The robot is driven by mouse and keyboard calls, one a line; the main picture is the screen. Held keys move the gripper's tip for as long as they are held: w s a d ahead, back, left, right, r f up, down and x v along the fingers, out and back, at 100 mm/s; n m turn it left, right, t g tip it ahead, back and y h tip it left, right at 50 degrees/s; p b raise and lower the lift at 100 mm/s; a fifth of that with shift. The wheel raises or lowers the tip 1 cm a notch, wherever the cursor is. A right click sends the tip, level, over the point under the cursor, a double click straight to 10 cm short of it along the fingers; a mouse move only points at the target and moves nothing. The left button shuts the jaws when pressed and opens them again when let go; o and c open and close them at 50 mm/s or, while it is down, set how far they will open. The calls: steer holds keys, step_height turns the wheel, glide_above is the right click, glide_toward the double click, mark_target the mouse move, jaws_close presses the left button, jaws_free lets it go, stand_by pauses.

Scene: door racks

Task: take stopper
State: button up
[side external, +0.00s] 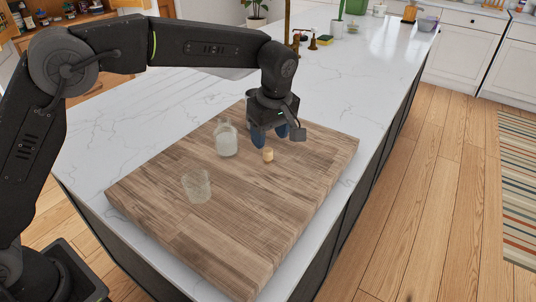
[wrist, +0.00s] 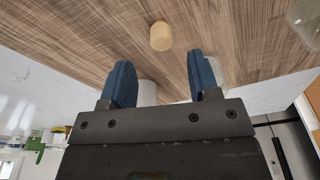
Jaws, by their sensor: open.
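The stopper (side external: 268,155), a small tan cork-like cylinder, stands on the wooden board, just in front of my gripper (side external: 270,141) in the side view. In the wrist view the stopper (wrist: 160,37) shows beyond the fingertips, roughly centred between them. My gripper (wrist: 162,68) is open and empty, its two blue fingers apart above the board. The stopper is not between the fingers. A clear glass bottle (side external: 226,140) with whitish contents stands left of the gripper.
A clear glass tumbler (side external: 196,187) stands nearer on the wooden board (side external: 240,235). In the wrist view a pale round thing (wrist: 147,93) is partly hidden behind the gripper. The board's right side is clear; it lies on a white marble counter (side external: 125,130).

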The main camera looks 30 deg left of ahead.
mark_target(268, 150)
steer(key=shift+a+f, duration=0.2)
steer(key=shift+f, duration=2.45)
steer(key=shift+c, duration=0.5)
steer(key=c, duration=0.9)
